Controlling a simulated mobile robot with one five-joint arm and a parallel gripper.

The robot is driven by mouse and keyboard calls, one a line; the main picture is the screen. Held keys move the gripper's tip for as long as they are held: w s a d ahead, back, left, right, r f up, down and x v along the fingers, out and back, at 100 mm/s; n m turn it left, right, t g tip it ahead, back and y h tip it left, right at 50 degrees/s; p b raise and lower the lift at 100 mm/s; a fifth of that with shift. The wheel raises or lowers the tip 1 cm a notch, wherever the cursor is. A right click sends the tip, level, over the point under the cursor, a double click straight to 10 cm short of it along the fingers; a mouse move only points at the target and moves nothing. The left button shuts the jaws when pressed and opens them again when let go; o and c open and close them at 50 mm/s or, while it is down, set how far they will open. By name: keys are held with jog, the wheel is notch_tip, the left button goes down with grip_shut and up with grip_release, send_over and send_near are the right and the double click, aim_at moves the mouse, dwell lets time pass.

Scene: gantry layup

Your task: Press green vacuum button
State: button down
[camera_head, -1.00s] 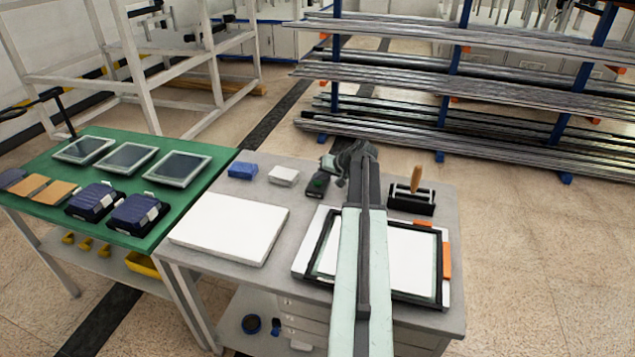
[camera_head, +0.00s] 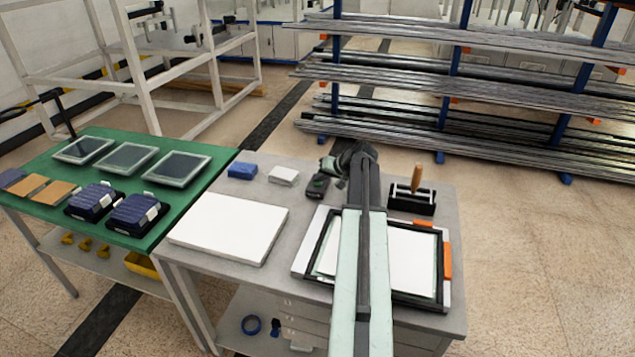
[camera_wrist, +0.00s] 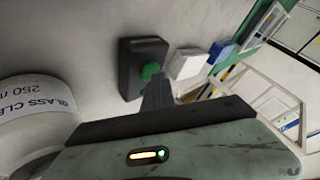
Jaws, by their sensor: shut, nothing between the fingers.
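The green vacuum button (camera_wrist: 150,71) sits on a small black box (camera_wrist: 132,52) on the grey table. In the head view the black box (camera_head: 318,187) lies left of my gripper (camera_head: 330,166). In the wrist view my gripper (camera_wrist: 157,88) is shut and empty. Its fingertips appear right beside the green button, overlapping its lower edge in the picture. I cannot tell whether they touch it. Part of the button and box is hidden behind the fingers.
A white bottle labelled glass cleaner (camera_wrist: 38,115) stands close to the gripper. A white block (camera_head: 283,176) and a blue block (camera_head: 242,171) lie left of the box. A black-framed panel (camera_head: 447,262) and a roller holder (camera_head: 411,201) are to the right. A white slab (camera_head: 228,227) lies at left.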

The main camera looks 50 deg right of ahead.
aim_at(319, 184)
jog(key=shift+r, duration=0.35)
jog(key=shift+r+p, duration=0.1)
jog(key=shift+p, duration=0.25)
notch_tip(319, 184, up, 6)
jog(key=p, duration=0.5)
jog(key=shift+p, duration=0.4)
